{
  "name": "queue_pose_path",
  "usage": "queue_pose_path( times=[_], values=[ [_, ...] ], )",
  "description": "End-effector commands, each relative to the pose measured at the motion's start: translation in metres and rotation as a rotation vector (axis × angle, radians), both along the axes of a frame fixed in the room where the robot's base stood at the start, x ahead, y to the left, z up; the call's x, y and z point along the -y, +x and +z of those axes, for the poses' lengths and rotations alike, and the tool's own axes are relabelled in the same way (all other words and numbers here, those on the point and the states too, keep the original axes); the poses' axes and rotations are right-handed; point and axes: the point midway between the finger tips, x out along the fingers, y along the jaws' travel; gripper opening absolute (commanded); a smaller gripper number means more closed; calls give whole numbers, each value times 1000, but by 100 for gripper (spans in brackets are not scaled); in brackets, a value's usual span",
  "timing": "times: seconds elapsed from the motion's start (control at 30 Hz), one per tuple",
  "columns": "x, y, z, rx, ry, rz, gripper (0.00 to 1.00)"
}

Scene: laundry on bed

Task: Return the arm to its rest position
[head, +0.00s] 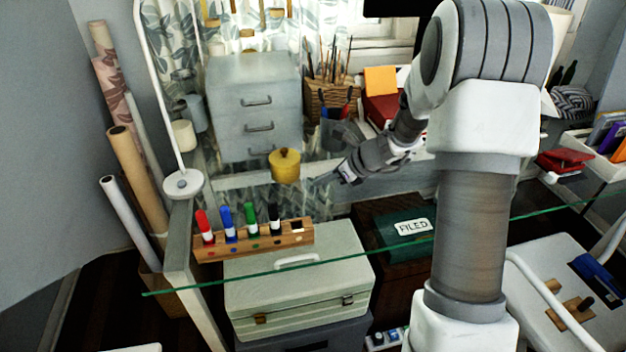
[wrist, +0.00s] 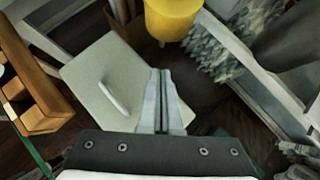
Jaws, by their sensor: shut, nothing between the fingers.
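My gripper (head: 316,181) is shut and empty. It points left over the glass desk, just right of a yellow lidded pot (head: 285,165), with a small gap between them. In the wrist view the two fingers (wrist: 162,85) lie together with nothing between them. The yellow pot (wrist: 172,18) shows ahead of the fingertips at the top edge of that view. My arm reaches in from the right of the head view and bends down toward the desk.
A wooden rack (head: 255,240) holds several colored markers at the desk's front left. A grey drawer unit (head: 253,105) stands behind the pot. A pen cup (head: 340,132) and brush basket (head: 329,101) stand behind my gripper. A white lamp base (head: 183,184) is at left.

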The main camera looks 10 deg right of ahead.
Motion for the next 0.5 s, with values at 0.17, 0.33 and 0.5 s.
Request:
queue_pose_path(
  times=[0.17,0.33,0.5],
  values=[
    [20,-20,32,1,0,-1,0],
    [32,-32,47,-1,0,-1,0],
    [36,-36,52,-1,0,1,0]
  ],
)
